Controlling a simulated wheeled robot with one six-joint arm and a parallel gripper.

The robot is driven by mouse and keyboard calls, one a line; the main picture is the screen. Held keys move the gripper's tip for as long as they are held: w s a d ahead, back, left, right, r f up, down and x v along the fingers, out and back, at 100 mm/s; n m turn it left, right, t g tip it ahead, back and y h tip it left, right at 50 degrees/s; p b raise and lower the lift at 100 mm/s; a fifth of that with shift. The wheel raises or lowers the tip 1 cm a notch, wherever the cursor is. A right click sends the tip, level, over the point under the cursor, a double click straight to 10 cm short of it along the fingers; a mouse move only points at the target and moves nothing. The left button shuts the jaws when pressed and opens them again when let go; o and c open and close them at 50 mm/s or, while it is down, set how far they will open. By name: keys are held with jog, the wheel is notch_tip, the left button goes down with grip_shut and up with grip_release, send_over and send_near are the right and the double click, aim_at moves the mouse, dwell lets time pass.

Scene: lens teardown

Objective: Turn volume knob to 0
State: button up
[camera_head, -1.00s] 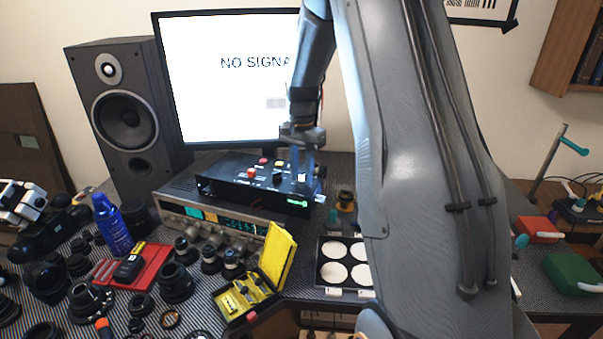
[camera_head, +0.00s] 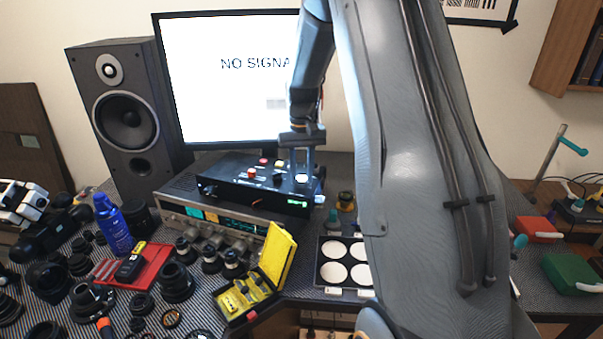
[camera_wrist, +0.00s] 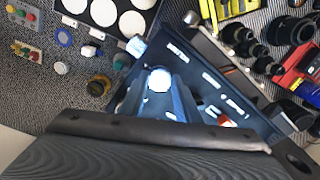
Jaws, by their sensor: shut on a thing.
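The volume knob (camera_head: 301,178), pale on top, stands on the right part of the black control box (camera_head: 235,190). My gripper (camera_head: 301,172) points down at it, with one finger on each side. In the wrist view the round white knob top (camera_wrist: 159,79) shows between the two blue-grey fingers of my gripper (camera_wrist: 160,88), which are shut on it. The knob's sides are mostly hidden by the fingers. I cannot read any scale or pointer around it. A small lit green display (camera_head: 297,202) is on the box's front.
The box sits on a silver amplifier (camera_head: 190,210), before a monitor (camera_head: 225,80) reading "NO SIGNA". Red buttons (camera_head: 251,173) are left of the gripper. A yellow case (camera_head: 277,257), a tray with white discs (camera_head: 333,272) and several lenses stand in front.

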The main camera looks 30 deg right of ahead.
aim_at(301, 178)
jog(key=shift+n, duration=1.5)
jog(key=o, duration=1)
jog(key=shift+o, duration=0.2)
jog(key=shift+r, duration=0.1)
notch_tip(301, 178, up, 8)
jog(key=shift+f+b, duration=0.15)
jog(key=shift+b, duration=1)
